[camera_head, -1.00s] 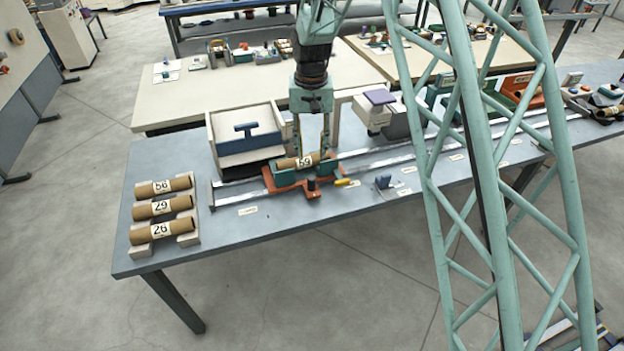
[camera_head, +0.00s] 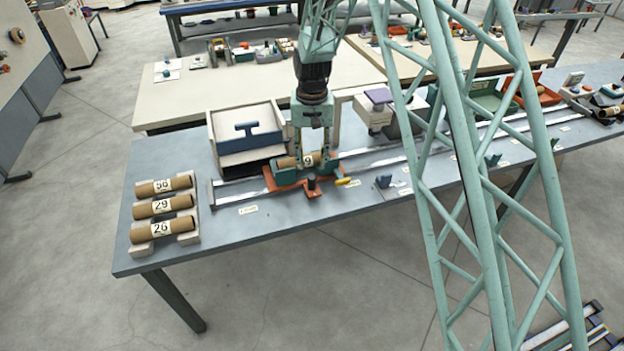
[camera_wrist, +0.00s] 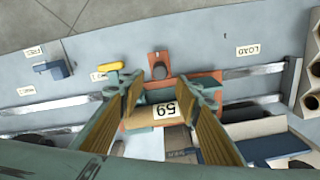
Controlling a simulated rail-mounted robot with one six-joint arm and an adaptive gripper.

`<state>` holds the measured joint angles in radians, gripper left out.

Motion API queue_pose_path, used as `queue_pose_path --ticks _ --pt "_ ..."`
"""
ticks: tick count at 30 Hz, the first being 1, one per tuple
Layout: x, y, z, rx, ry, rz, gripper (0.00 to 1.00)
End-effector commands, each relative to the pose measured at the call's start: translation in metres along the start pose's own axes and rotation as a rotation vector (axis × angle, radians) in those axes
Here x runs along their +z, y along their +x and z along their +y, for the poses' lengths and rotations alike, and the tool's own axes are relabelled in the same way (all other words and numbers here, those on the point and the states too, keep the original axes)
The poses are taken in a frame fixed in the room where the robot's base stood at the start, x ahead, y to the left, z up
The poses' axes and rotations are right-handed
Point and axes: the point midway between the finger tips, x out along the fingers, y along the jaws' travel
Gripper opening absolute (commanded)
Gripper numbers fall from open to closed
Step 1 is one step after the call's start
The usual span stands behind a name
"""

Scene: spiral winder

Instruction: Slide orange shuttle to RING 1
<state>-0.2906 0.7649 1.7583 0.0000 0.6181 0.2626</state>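The orange shuttle (camera_head: 313,186) sits on the rails near the left end of the table and carries a brown tube labelled 59 (camera_wrist: 163,111) in a teal cradle. The shuttle also shows in the wrist view (camera_wrist: 137,119). No readable RING 1 label shows.
The rails (camera_head: 400,155) run right along the table. A small blue block (camera_head: 384,181) stands in front of them. A rack with tubes 56, 29 and 26 (camera_head: 163,232) is at the left. A white box (camera_head: 245,120) stands behind the shuttle. A LOAD label (camera_wrist: 248,50) lies by the rail.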

Motion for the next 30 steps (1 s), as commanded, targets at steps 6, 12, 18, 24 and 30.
queue_pose_path --ticks 6,12,18,24,30 --pt "0.001 0.028 0.0 0.0 0.0 -0.002 0.31" --pt "0.001 0.051 0.0 0.001 0.0 -0.002 0.31" --pt "0.001 0.072 0.0 0.0 0.0 -0.001 0.31" --pt "0.0 0.084 0.0 0.0 0.0 -0.001 0.31" --pt "0.0 0.088 0.0 0.0 0.0 0.0 0.31"
